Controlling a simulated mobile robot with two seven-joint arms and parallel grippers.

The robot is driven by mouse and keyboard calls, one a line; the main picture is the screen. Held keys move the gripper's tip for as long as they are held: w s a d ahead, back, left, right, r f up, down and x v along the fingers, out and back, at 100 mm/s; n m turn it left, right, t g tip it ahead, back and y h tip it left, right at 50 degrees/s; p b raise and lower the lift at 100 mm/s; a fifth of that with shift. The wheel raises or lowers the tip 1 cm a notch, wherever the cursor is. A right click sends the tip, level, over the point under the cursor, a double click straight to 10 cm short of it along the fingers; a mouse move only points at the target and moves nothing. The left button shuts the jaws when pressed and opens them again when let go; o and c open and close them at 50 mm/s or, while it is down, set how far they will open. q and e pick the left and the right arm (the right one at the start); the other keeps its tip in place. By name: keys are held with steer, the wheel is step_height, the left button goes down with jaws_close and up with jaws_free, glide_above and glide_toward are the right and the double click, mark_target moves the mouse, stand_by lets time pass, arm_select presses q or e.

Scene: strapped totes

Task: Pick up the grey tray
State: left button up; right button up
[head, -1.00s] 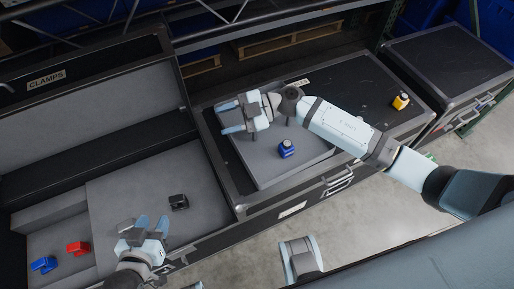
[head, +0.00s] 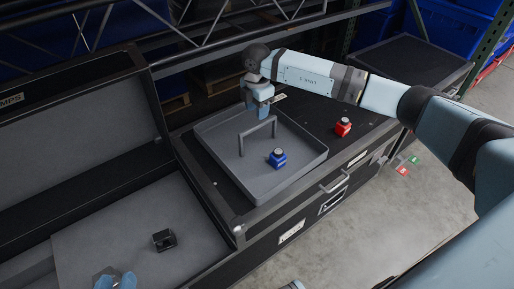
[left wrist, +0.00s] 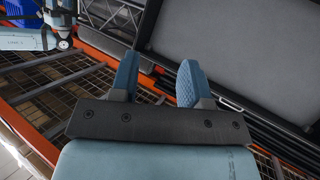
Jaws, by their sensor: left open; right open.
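The grey tray (head: 222,167) lies on the black case lid in the head view. It has a raised rim and an upright arched handle (head: 258,128). A blue clamp-like piece (head: 277,158) sits inside it. My right gripper (head: 258,108) points down just above or behind the handle. It is open and seems empty; its fingertips are partly unclear. My left gripper (head: 115,281) is at the bottom left edge of the head view, partly cut off. In the left wrist view my left gripper (left wrist: 158,82) has its fingers apart with nothing between them.
A red piece (head: 343,127) sits on the lid right of the tray. An open foam-lined case (head: 100,225) with a black piece (head: 164,240) is at left. Another dark case (head: 415,60) stands at back right. Bare floor lies at front right.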

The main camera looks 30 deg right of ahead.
mark_target(258, 128)
step_height(258, 128, down, 5)
steer(key=shift+r+b, duration=0.15)
steer(key=shift+b, duration=0.25)
steer(key=f, duration=0.1)
steer(key=f+b, duration=0.1)
steer(key=f, duration=0.3)
steer(key=shift+s+b, duration=0.25)
steer(key=shift+b, duration=0.1)
arm_select(q)
steer(key=r, duration=0.1)
steer(key=d+r+t+h, duration=0.1)
steer(key=r, duration=0.1)
steer(key=w+d+r+t+h, duration=0.1)
steer(key=r, duration=0.1)
steer(key=shift+d+r, duration=0.1)
steer(key=shift+r, duration=0.05)
arm_select(e)
steer(key=shift+r, duration=0.15)
jaws_close()
arm_select(q)
steer(key=shift+f, duration=0.2)
steer(key=shift+r, duration=0.15)
